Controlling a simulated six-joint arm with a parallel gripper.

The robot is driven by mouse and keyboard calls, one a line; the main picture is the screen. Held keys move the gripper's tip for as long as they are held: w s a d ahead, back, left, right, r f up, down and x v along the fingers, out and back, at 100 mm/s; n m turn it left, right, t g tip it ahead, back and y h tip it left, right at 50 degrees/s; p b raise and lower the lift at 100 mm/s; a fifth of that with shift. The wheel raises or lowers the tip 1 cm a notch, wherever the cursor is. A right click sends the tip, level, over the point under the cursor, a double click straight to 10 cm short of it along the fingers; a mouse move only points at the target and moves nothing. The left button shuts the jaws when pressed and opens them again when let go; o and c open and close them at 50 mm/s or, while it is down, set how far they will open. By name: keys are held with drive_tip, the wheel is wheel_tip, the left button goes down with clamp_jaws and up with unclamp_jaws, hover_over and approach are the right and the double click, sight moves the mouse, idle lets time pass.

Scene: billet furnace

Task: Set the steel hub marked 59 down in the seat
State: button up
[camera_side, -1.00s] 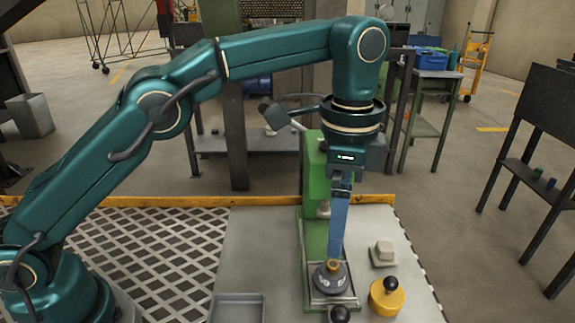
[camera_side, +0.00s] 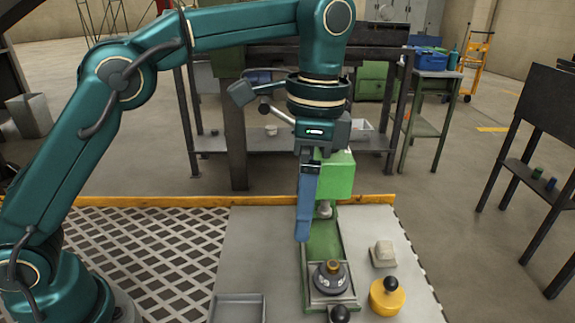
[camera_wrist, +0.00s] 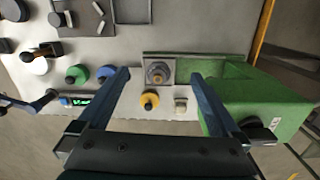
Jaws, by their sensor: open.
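The steel hub (camera_side: 330,279) is a dark grey disc with a brass-coloured centre. It sits upright in the square seat (camera_side: 313,300) at the front of the green press base. It also shows in the wrist view (camera_wrist: 158,74), inside the seat's frame. I cannot read its number clearly. My gripper (camera_side: 302,239) is open and empty, above and to the left of the hub in the side view, apart from it. In the wrist view its two blue fingers stand wide apart on either side of the hub.
The green press (camera_side: 336,172) stands behind the seat. A yellow knobbed piece (camera_side: 387,297) and a pale block (camera_side: 383,254) are to the right. A dark-knobbed handle (camera_side: 340,314) is in front. An empty grey tray (camera_side: 237,308) lies front left. The table between is clear.

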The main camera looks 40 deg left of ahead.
drive_tip(key=s+a+f+n+t, duration=0.1)
drive_tip(key=s+a+n+t, duration=0.5)
drive_tip(key=s+a+n, duration=0.4)
drive_tip(key=s+a, duration=0.1)
drive_tip(key=s, duration=0.2)
drive_tip(key=shift+f+t, duration=0.3)
